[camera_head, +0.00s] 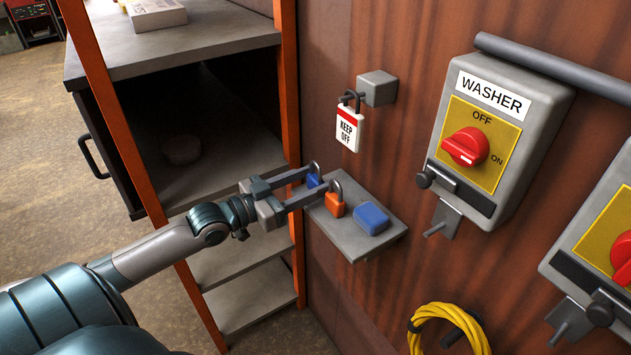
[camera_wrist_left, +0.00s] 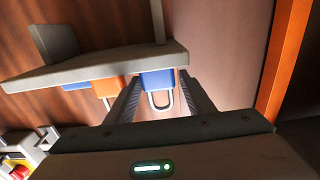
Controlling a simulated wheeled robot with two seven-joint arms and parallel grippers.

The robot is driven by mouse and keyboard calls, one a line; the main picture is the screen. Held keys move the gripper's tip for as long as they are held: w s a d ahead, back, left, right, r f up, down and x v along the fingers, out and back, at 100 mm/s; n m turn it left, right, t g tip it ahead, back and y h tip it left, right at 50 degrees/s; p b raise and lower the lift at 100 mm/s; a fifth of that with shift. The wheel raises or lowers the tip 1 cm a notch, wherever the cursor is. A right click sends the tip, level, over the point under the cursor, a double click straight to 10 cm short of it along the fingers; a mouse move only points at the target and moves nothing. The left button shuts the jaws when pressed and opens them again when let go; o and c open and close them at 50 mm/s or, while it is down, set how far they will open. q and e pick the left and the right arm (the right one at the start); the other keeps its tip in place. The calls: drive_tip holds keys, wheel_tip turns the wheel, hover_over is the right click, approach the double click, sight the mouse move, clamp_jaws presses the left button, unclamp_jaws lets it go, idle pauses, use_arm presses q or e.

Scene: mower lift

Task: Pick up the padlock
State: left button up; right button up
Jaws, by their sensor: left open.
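A blue padlock (camera_head: 313,181) with a grey shackle stands at the far left end of a small grey wall shelf (camera_head: 350,240). An orange padlock (camera_head: 335,206) stands beside it. My left gripper (camera_head: 321,177) is open, its fingers reaching over the shelf end around the blue padlock. In the left wrist view, which looks upside down, the blue padlock (camera_wrist_left: 158,84) and its shackle show between the two fingers (camera_wrist_left: 160,105). The orange padlock (camera_wrist_left: 108,86) is just outside one finger. Whether the fingers touch the padlock cannot be told. My right gripper is out of view.
A blue block-like thing (camera_head: 371,218) lies on the shelf's right part. A "KEEP OFF" tag (camera_head: 348,129) hangs above. A WASHER switch box (camera_head: 480,140) is on the wall at right. An orange-framed rack (camera_head: 289,100) stands close at left. Yellow cable (camera_head: 450,325) hangs below.

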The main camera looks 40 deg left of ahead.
use_arm(q)
drive_tip(key=shift+r, duration=0.1)
drive_tip(key=shift+w+d+r+p, duration=0.2)
drive_tip(key=shift+w+r+p, duration=0.05)
drive_tip(key=shift+w+p, duration=0.3)
drive_tip(key=shift+r+p+x, duration=0.2)
drive_tip(key=shift+p+x, duration=0.65)
drive_tip(key=shift+x, duration=0.4)
drive_tip(key=shift+w+d+f, duration=0.15)
drive_tip(key=shift+w+d, duration=0.25)
drive_tip(key=shift+w, duration=0.25)
drive_tip(key=shift+c, duration=0.5)
drive_tip(key=c, duration=0.8)
